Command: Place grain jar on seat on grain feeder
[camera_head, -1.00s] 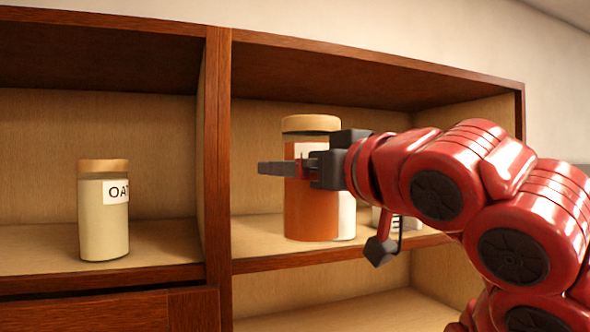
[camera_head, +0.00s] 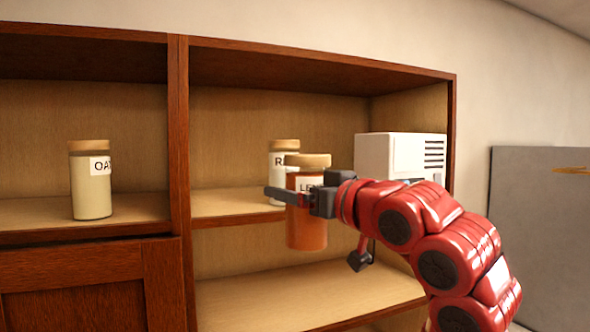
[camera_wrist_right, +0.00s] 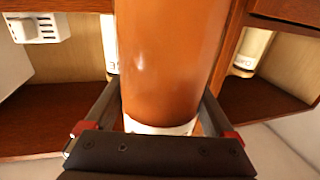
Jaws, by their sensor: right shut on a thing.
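An orange-filled jar (camera_head: 306,234) with a tan lid and a white label starting "LE" is held upright in my right gripper (camera_head: 300,196). The gripper's fingers are shut around its upper part, and the jar is in front of the shelf. In the right wrist view the jar (camera_wrist_right: 172,60) fills the middle between the two fingers. A white boxy appliance with dark vent slots (camera_head: 400,153), perhaps the grain feeder, stands on the right of the middle shelf, partly behind my right arm. Its seat cannot be made out. My left gripper is not in view.
A pale jar with a label starting "R" (camera_head: 279,165) stands on the shelf behind the held jar. A pale oat jar (camera_head: 91,185) stands in the left compartment, past the wooden divider (camera_head: 179,150). The lower right shelf (camera_head: 290,295) looks bare. A grey panel (camera_head: 540,220) is at far right.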

